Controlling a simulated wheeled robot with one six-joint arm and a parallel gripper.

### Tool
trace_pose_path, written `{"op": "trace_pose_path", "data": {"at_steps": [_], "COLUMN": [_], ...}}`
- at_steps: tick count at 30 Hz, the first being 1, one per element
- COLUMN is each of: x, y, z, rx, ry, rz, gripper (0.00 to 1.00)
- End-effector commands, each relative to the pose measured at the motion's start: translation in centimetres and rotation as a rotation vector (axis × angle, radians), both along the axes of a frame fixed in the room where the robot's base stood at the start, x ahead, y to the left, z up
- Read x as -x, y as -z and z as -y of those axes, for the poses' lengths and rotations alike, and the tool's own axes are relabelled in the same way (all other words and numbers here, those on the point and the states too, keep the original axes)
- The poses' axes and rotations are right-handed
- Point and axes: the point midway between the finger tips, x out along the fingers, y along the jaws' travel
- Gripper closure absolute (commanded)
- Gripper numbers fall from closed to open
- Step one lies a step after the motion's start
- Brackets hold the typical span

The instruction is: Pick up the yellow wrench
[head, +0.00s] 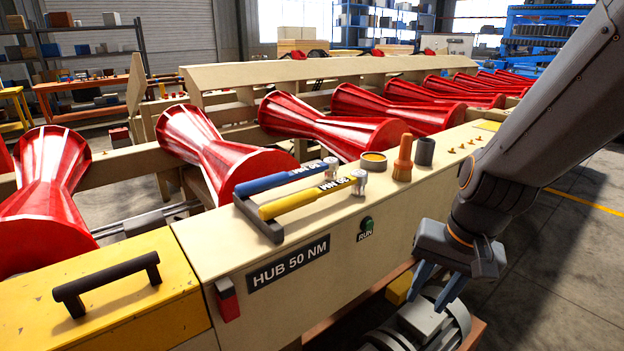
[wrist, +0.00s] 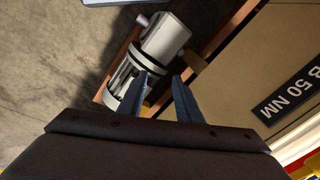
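The yellow wrench (head: 308,198) lies on a dark rack (head: 262,222) on top of the cream machine housing, in the head view. A blue wrench (head: 280,180) lies just behind it on the same rack. Both have a silver head at the right end. My gripper (head: 434,292) hangs to the right of and below the wrench, beside the housing's front face. Its two blue fingers are apart with nothing between them. The wrist view also shows the fingers (wrist: 161,82) open above a grey motor. Neither wrench shows in the wrist view.
The grey motor (head: 428,322) sits low beneath my gripper. Red rollers (head: 215,150) lie behind. A black handle (head: 106,284) is at left.

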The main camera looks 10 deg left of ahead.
Motion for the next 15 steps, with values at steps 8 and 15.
{"op": "trace_pose_path", "data": {"at_steps": [8, 15], "x": [-5.8, -7.7], "y": [-11.9, -17.1], "z": [-14.2, -20.6], "rx": [-0.289, -0.436], "ry": [0.288, 0.45], "rz": [0.109, 0.12], "gripper": [0.68, 0.68]}}
